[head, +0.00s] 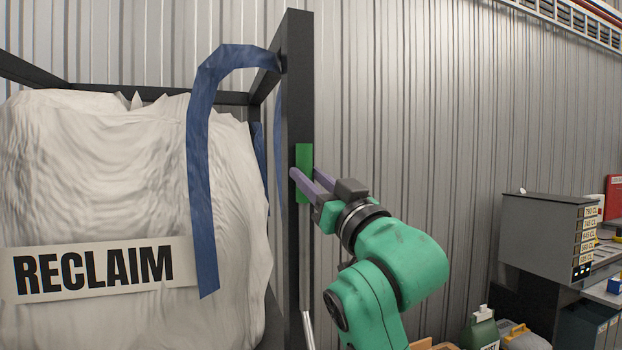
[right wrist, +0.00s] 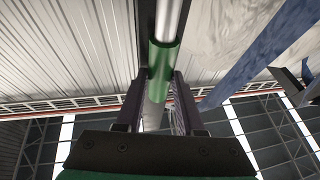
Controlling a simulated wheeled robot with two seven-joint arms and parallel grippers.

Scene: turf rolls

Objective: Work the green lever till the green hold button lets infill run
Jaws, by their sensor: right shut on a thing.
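The green lever grip (head: 304,156) stands upright beside a black frame post in the head view. In the right wrist view the lever (right wrist: 163,56) is a green sleeve on a pale metal rod. My right gripper (head: 304,175) has its purple fingers on either side of the grip and is shut on it. The fingers also show in the right wrist view (right wrist: 161,76), with the sleeve between their tips. I cannot make out a green hold button in either view. My left gripper is not in view.
A large white bag (head: 110,180) with a "RECLAIM" label (head: 95,269) and a blue strap (head: 202,170) hangs in the black frame (head: 298,70) at left. A grey cabinet (head: 537,235) and cluttered bench stand at right. Corrugated wall lies behind.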

